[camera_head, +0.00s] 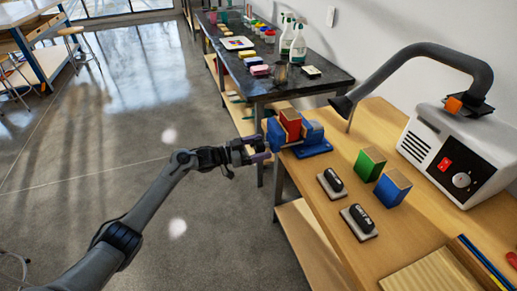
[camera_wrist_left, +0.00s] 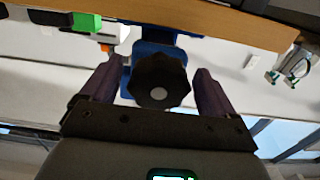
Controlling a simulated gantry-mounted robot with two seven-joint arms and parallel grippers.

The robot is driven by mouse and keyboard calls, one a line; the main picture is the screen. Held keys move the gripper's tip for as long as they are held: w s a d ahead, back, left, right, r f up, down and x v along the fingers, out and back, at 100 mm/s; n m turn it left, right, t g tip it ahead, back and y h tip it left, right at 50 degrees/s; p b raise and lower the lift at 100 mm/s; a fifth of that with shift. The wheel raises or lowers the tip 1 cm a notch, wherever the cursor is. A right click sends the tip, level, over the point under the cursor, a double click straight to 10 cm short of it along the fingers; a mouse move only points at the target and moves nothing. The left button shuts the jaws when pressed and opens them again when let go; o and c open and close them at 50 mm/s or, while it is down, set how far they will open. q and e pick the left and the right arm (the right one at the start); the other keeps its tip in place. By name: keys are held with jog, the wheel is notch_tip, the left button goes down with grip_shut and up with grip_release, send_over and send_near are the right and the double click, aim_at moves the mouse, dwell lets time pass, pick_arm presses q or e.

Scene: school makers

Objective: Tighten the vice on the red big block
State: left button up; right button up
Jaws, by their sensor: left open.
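The blue vice (camera_head: 314,149) stands at the left edge of the wooden workbench. The red big block (camera_head: 292,130), with a bare wood top, sits upright between its jaws; whether both jaws touch it I cannot tell. My left gripper (camera_head: 258,150) is at the vice's outer left end, beyond the bench edge. In the left wrist view, the vice's black lobed knob (camera_wrist_left: 160,80) lies between the two open fingers of the gripper (camera_wrist_left: 160,70). Gaps show on both sides of the knob. The blue vice body (camera_wrist_left: 155,45) shows behind it. My right gripper is not in view.
A green block (camera_head: 369,165) and a blue block (camera_head: 392,188) stand right of the vice. Two black-handled tools (camera_head: 333,182) (camera_head: 361,220) lie in front. A white machine with a bent hose (camera_head: 455,150) fills the right. Floor beside the bench is clear.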

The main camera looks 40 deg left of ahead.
pick_arm(q)
jog(key=c, duration=1)
jog(key=shift+m, duration=0.4)
